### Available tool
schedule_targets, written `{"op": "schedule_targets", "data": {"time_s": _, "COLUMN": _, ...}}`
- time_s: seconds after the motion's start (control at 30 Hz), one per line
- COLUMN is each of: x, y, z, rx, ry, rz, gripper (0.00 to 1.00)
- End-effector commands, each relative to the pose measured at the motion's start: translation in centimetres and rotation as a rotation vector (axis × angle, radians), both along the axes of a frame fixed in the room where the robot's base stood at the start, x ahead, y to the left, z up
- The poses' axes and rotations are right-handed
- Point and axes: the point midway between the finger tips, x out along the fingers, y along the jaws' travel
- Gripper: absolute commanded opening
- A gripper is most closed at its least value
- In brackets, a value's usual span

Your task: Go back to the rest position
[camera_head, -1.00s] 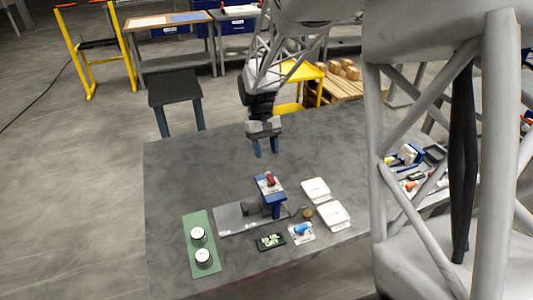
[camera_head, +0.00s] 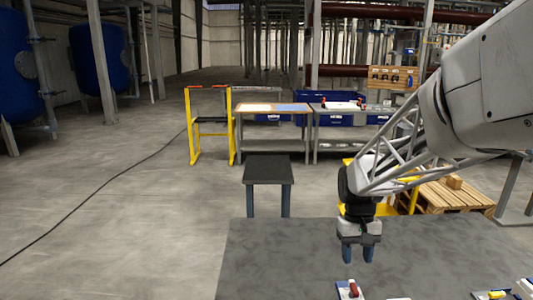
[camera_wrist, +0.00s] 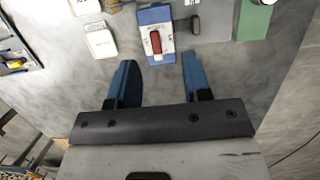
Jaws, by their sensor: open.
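My gripper (camera_head: 358,252) hangs over the grey table (camera_head: 270,255), its two blue fingers pointing down. The wrist view shows the fingers (camera_wrist: 155,85) spread apart with nothing between them. The blue press (camera_wrist: 158,28) with a red handle stands beyond the fingertips in the wrist view, apart from them. Its top with the red handle (camera_head: 350,289) shows at the bottom edge of the head view. The rest of the press is cut off there.
In the wrist view, white boxes (camera_wrist: 101,40) lie left of the press and a green mat (camera_wrist: 255,18) lies to its right. A black stool (camera_head: 268,170), workbenches (camera_head: 272,132) and a wooden pallet (camera_head: 452,197) stand behind the table.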

Motion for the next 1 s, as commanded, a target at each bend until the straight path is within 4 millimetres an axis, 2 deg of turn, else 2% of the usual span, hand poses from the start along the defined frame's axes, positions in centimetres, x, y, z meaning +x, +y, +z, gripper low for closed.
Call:
{"op": "schedule_targets", "data": {"time_s": 0.2, "x": -4.3, "y": 1.1, "z": 2.9, "rx": -0.005, "ry": -0.098, "rz": -0.004, "gripper": 0.45}}
{"op": "schedule_targets", "data": {"time_s": 0.5, "x": -10.3, "y": 2.4, "z": 5.6, "rx": -0.006, "ry": -0.227, "rz": -0.01, "gripper": 0.45}}
{"op": "schedule_targets", "data": {"time_s": 0.7, "x": -14.2, "y": 3.1, "z": 6.6, "rx": -0.005, "ry": -0.313, "rz": -0.014, "gripper": 0.45}}
{"op": "schedule_targets", "data": {"time_s": 1.0, "x": -19.7, "y": 4.0, "z": 7.2, "rx": 0.001, "ry": -0.432, "rz": -0.021, "gripper": 0.45}}
